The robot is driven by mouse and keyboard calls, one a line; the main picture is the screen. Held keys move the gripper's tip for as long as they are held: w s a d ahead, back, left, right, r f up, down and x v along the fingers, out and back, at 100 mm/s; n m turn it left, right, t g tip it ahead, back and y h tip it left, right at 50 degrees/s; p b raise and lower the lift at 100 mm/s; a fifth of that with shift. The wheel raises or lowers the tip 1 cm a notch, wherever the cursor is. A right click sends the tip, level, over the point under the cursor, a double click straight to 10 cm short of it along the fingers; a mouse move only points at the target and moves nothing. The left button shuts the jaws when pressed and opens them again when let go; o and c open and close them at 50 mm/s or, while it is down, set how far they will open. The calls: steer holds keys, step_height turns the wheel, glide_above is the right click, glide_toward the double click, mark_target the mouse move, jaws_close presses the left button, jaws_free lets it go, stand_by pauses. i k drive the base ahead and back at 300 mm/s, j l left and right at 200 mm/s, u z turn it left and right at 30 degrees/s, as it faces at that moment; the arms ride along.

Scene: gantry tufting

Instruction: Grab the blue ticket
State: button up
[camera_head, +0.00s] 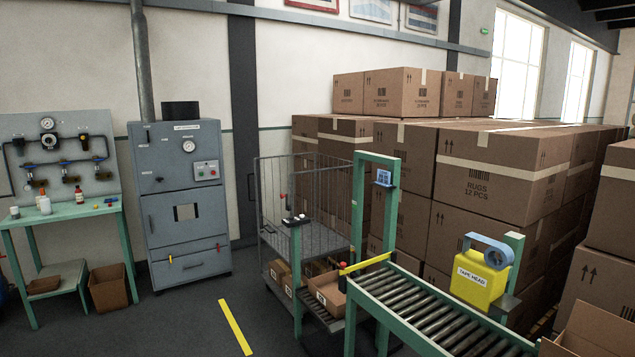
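A small blue rectangular piece (384,178) with pale markings sits on the right upright of the green frame over the conveyor. It may be the blue ticket, but it is too small to tell whether it is a ticket or a small display. No other blue ticket can be made out. My gripper is not in view.
A roller conveyor (430,305) runs to the lower right, with a yellow tape head (480,280) beside it. A wire cage (300,205) stands behind the green frame. A grey cabinet (180,215) and green bench (60,215) stand left. Stacked cartons (500,180) fill the right. Floor at front left is clear.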

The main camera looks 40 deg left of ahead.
mark_target(384, 177)
steer(key=u, duration=1.1)
steer(key=i+j, duration=0.15)
steer(key=i, duration=0.35)
steer(key=i+j, duration=0.15)
steer(key=i, duration=0.35)
steer(key=i+j, duration=0.15)
steer(key=i, duration=0.35)
steer(key=i+j+z, duration=0.1)
steer(key=i, duration=0.4)
steer(key=i+j, duration=0.2)
steer(key=i, duration=0.3)
